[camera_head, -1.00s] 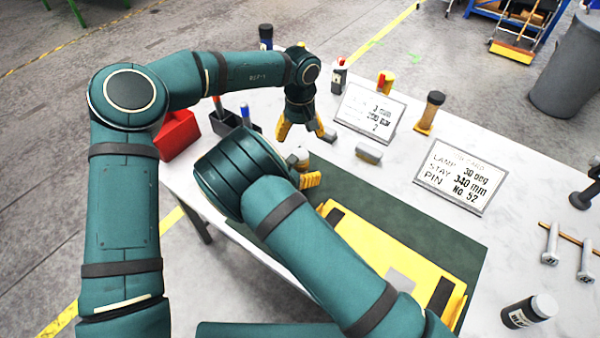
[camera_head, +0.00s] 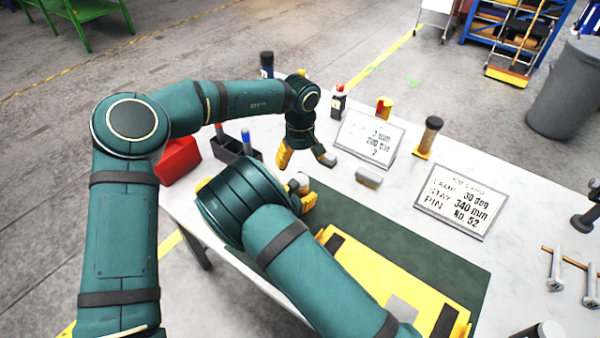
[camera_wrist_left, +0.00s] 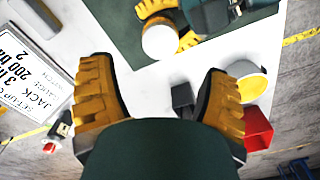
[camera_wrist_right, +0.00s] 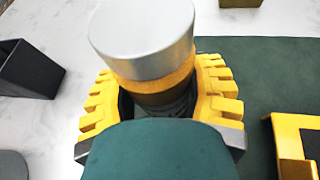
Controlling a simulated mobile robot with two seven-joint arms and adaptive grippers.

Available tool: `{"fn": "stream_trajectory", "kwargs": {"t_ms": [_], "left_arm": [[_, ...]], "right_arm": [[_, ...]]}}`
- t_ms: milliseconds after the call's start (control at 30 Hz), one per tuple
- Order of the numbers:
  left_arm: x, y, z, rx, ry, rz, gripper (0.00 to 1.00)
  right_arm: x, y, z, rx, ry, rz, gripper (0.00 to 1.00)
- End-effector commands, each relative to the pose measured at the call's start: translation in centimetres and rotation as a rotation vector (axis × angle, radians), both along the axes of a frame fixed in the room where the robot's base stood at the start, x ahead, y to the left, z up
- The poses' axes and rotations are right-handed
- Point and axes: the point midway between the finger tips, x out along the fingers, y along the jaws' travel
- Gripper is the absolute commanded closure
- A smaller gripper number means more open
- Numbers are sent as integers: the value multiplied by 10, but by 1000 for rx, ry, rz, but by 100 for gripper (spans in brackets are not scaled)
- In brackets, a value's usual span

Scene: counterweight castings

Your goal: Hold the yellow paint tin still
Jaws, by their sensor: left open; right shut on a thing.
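The yellow paint tin appears to be the cylinder with a silver lid and a yellow-orange band (camera_wrist_right: 145,50), standing between my right gripper's fingers (camera_wrist_right: 160,88). Its lower part looks dark in shadow and is partly hidden. My right gripper is shut on it, near the mat's far left corner. The tin's pale lid also shows in the left wrist view (camera_wrist_left: 160,42) and small in the head view (camera_head: 298,181). My left gripper (camera_head: 305,162) is open and empty, beyond the tin and apart from it, above the white table. Its spread fingers show in the left wrist view (camera_wrist_left: 158,75).
A green mat (camera_head: 440,258) bears a yellow panel (camera_head: 370,270). A red bin (camera_head: 178,160), a dark bin (camera_head: 228,149) and a round pale-and-yellow thing (camera_wrist_left: 247,85) stand at the left. Two signs (camera_head: 368,137) (camera_head: 461,203) and a grey block (camera_head: 368,177) lie beyond the mat.

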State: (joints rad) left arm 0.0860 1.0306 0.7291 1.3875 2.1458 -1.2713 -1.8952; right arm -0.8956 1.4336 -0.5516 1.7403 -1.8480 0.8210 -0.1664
Motion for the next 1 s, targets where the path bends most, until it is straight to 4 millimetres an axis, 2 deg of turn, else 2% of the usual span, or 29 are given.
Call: {"fn": "stream_trajectory", "kwargs": {"t_ms": [133,300,700,1000], "left_arm": [[0,0,0,0,0,139,23],[-1,0,-5,0,2,212,23],[-1,0,-59,0,3,214,23],[0,0,-79,-1,0,213,23]], "right_arm": [[0,0,0,0,-1,0,100],[0,0,1,0,-1,0,100],[0,0,1,0,-2,0,100],[0,0,1,0,-2,0,100]]}}
